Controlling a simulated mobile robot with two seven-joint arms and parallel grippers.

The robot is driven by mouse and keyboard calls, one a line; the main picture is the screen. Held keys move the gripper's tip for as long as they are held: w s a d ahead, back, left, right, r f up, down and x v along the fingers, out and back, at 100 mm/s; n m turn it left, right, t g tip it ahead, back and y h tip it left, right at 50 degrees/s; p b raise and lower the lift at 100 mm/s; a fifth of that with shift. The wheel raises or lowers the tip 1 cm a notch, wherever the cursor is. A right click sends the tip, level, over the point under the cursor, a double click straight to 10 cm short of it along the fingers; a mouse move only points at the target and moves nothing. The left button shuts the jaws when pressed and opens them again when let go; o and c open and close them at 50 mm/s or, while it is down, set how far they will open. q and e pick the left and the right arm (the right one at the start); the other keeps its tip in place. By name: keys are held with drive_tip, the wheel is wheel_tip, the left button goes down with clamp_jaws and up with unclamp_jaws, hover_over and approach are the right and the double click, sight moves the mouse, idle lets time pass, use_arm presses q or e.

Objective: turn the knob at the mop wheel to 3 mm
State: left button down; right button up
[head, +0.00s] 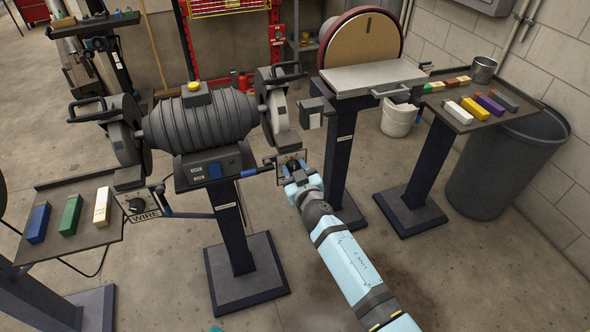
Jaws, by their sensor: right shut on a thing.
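The grinder (200,118) stands on a pedestal in the middle left of the head view, with a wheel at each end. The right-hand wheel (279,110) is pale, and I take it for the mop wheel. Below it is a small plate with a dark knob (291,163), largely covered by my right gripper (293,167). My right gripper is shut on this knob, its arm reaching in from the lower right. The knob's scale and pointer are too small and hidden to read. A second knob (137,204) on a plate marked WIRE sits below the left-hand wheel (124,140).
A disc sander (362,45) stands close behind and right of my right gripper. A tray (64,190) with coloured bars is at the left, another shelf (462,124) at the right. A grey bin (500,185) stands beside the wall. The floor at front centre is clear.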

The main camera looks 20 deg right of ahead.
drive_tip(key=n+b, duration=0.1)
drive_tip(key=n, duration=0.4)
drive_tip(key=shift+a+f, duration=0.1)
drive_tip(key=n, duration=0.3)
drive_tip(key=shift+a+n+b, duration=0.1)
drive_tip(key=shift+n+b, duration=0.2)
drive_tip(key=shift+n, duration=0.3)
drive_tip(key=o, duration=0.8)
drive_tip(key=shift+c, duration=0.2)
drive_tip(key=shift+o, duration=0.9)
drive_tip(key=shift+w, duration=0.1)
